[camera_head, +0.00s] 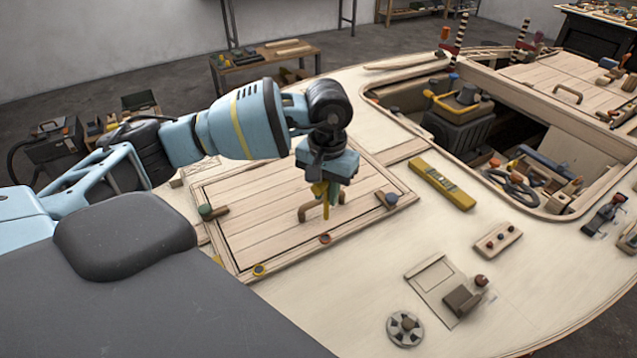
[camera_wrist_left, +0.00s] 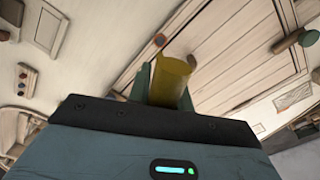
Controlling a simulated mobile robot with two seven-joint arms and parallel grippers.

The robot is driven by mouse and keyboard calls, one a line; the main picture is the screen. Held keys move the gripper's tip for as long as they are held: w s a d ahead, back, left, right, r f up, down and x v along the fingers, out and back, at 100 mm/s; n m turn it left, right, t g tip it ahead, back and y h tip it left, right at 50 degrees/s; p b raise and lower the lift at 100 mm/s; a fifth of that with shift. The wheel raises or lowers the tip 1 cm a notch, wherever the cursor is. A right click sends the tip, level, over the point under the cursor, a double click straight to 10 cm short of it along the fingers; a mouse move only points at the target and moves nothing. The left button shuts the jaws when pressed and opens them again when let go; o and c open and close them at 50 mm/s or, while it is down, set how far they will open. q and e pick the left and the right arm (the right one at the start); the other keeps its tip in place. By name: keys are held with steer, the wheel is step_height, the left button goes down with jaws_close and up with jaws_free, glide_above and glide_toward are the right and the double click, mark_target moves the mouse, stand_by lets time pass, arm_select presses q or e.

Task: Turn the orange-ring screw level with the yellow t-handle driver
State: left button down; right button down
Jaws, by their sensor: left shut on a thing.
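My left gripper (camera_head: 324,190) points down over the wooden hatch panel (camera_head: 250,215), shut on the yellow t-handle driver (camera_head: 326,208). In the left wrist view the driver (camera_wrist_left: 170,80) is a yellow shape between the fingers (camera_wrist_left: 165,88). The orange-ring screw (camera_head: 325,239) is at the panel's near edge, below the driver in the head view and apart from it in the picture. It also shows in the left wrist view (camera_wrist_left: 160,40), just beyond the driver. The height of the driver tip over the deck is hard to tell. My right gripper is out of view.
A yellow-ring screw (camera_head: 260,269) sits further left along the same edge. The panel has a wooden handle (camera_head: 310,211), a green-ended latch (camera_head: 212,211) and a blue-ended latch (camera_head: 388,199). A yellow level (camera_head: 442,183) lies right, before an open hatch.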

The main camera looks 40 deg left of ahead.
mark_target(325, 219)
arm_select(q)
steer(key=shift+f, duration=0.4)
steer(key=shift+f+b, duration=0.6)
steer(key=shift+f, duration=0.75)
step_height(325, 219, down, 2)
steer(key=shift+f+b, duration=0.1)
steer(key=shift+b, duration=0.3)
steer(key=shift+f, duration=0.2)
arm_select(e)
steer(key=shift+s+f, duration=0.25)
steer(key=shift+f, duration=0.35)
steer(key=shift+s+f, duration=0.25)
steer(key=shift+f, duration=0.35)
